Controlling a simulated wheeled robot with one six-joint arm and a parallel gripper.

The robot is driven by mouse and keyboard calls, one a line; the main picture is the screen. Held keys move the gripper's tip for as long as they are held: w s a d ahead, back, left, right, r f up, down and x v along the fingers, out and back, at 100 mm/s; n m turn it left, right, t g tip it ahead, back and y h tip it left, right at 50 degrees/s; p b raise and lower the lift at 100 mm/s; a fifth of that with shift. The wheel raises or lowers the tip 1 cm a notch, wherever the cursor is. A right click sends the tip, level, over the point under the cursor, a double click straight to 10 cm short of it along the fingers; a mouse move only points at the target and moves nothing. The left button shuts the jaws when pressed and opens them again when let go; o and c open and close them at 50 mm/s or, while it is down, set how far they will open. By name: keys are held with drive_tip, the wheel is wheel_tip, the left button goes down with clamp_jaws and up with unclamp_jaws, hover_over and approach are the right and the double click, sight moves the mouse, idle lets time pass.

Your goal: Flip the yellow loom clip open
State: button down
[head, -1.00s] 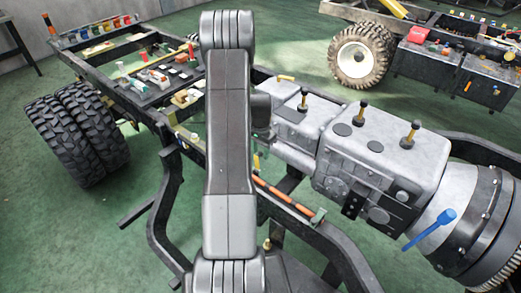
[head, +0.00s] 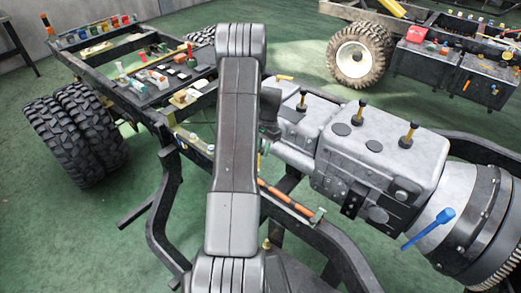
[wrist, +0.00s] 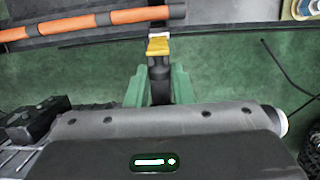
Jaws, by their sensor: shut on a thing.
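The yellow loom clip (wrist: 159,46) shows at the upper middle of the wrist view, just below the orange loom (wrist: 130,16). A black stem runs down from the yellow piece. My gripper (wrist: 159,78) has its green fingers on either side of this black stem, shut on the clip's dark part, with the yellow top just beyond the fingertips. Whether the clip's flap is raised is too small to tell. In the head view my arm covers most of the gripper, and the clip cannot be made out. The orange loom (head: 285,198) runs along the frame rail there.
A grey gearbox (head: 375,150) with a blue-handled tool (head: 430,229) stands to the right. The black chassis rail (head: 325,240) runs beside the loom. A tray of small parts (head: 165,82) lies behind on the left. Green floor is open at the lower left.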

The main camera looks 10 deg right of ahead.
drive_tip(key=shift+w+d+f+g+y, duration=0.35)
drive_tip(key=shift+d+g+y, duration=0.15)
drive_tip(key=shift+y, duration=0.2)
drive_tip(key=c, duration=1.3)
unclamp_jaws()
drive_tip(key=shift+r, duration=0.1)
drive_tip(key=b+v, duration=0.2)
drive_tip(key=v, duration=1.1)
drive_tip(key=shift+r+b, duration=0.35)
drive_tip(key=shift+f, duration=0.1)
